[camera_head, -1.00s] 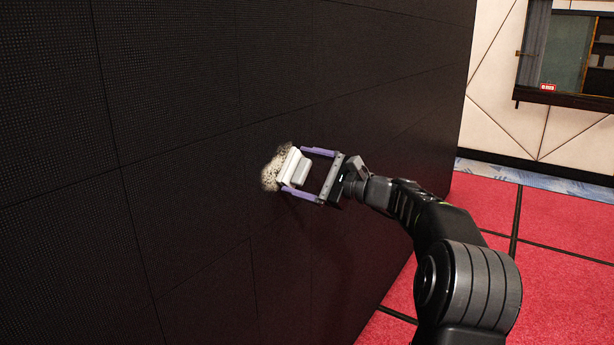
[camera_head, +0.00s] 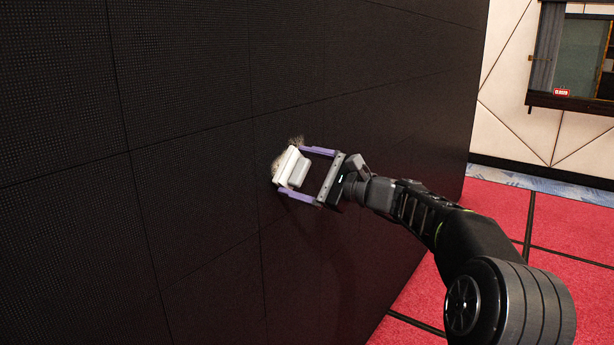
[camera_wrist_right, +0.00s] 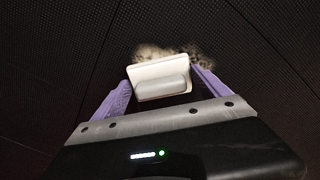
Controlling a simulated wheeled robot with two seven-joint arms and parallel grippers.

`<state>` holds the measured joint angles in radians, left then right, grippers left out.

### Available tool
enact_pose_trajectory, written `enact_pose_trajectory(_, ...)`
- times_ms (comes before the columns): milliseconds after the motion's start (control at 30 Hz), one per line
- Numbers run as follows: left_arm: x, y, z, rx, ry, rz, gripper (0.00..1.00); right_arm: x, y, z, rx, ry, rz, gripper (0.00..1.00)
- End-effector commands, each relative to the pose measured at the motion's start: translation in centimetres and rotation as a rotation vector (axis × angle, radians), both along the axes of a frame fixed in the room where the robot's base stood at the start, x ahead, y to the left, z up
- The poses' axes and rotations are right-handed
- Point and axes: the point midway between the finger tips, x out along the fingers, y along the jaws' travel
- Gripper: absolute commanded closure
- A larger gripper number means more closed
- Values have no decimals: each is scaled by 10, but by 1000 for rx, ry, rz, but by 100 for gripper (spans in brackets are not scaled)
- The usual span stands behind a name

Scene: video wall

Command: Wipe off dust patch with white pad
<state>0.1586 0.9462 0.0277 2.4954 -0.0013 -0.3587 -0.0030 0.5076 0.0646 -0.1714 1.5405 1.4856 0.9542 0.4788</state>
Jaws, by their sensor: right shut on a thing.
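The white pad (camera_head: 288,168) has a light grey grip block on its back. My right gripper (camera_head: 300,171) has purple fingers and is shut on the pad, holding it at the black video wall. The dust patch (camera_head: 297,141) is a beige, speckled smudge on the wall; only parts show above and left of the pad, and the pad hides the rest. In the right wrist view the pad (camera_wrist_right: 160,70) sits between the fingers, with dust (camera_wrist_right: 150,51) along its far edge. I cannot tell whether the pad touches the wall. My left gripper is not in view.
The black video wall (camera_head: 200,80) of panels with thin seams fills the left and middle. Red carpet (camera_head: 500,215) lies at the right. A pale wall with a dark-framed cabinet (camera_head: 575,60) stands beyond. The wall around the pad is bare.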

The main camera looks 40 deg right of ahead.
Motion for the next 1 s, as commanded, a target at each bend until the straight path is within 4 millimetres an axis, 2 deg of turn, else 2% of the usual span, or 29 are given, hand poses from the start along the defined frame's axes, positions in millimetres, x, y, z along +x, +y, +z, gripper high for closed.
enact_pose_trajectory(100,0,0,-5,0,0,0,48,-1,9,-1,-1,-1,6,47)
enact_pose_trajectory(533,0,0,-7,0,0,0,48,-3,12,0,-1,-1,6,47)
enact_pose_trajectory(1000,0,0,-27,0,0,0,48,-15,44,-1,-1,0,3,47)
